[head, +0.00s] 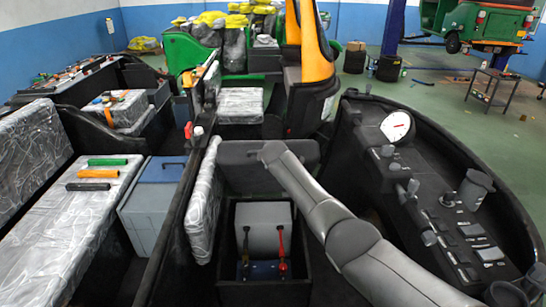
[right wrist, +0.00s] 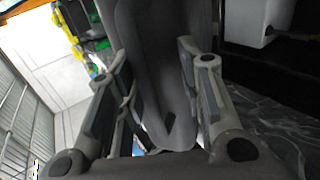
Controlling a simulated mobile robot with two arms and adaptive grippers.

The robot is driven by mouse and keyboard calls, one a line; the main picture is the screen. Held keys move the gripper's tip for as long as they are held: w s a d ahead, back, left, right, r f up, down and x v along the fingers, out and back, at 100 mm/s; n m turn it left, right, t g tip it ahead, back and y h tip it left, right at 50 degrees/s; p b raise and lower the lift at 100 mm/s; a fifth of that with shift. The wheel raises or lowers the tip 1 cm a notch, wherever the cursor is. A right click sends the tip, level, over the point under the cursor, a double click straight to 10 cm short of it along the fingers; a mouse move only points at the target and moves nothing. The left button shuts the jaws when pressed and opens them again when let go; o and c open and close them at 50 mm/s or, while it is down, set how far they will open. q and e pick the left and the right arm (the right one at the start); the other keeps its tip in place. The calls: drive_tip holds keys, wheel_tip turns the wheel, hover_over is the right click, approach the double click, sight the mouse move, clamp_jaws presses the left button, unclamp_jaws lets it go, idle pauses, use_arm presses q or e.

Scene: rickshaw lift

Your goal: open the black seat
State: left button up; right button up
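The black seat (head: 240,155) stands raised behind an open black compartment (head: 265,297) in the middle of the head view. My right arm reaches from the lower right to the seat's top edge. Its gripper is hidden there in the head view. In the right wrist view, my right gripper (right wrist: 153,52) has its two fingers spread, with a smooth dark grey surface (right wrist: 152,75) between them, probably the seat. Firm contact on both sides cannot be told. My left gripper is in neither view.
A grey box (head: 264,218) with a red and a black cable sits in the compartment. The dashboard (head: 430,215) with a gauge (head: 397,126) lies to the right.

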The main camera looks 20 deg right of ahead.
drive_tip(key=v, duration=1.2)
idle(0.5)
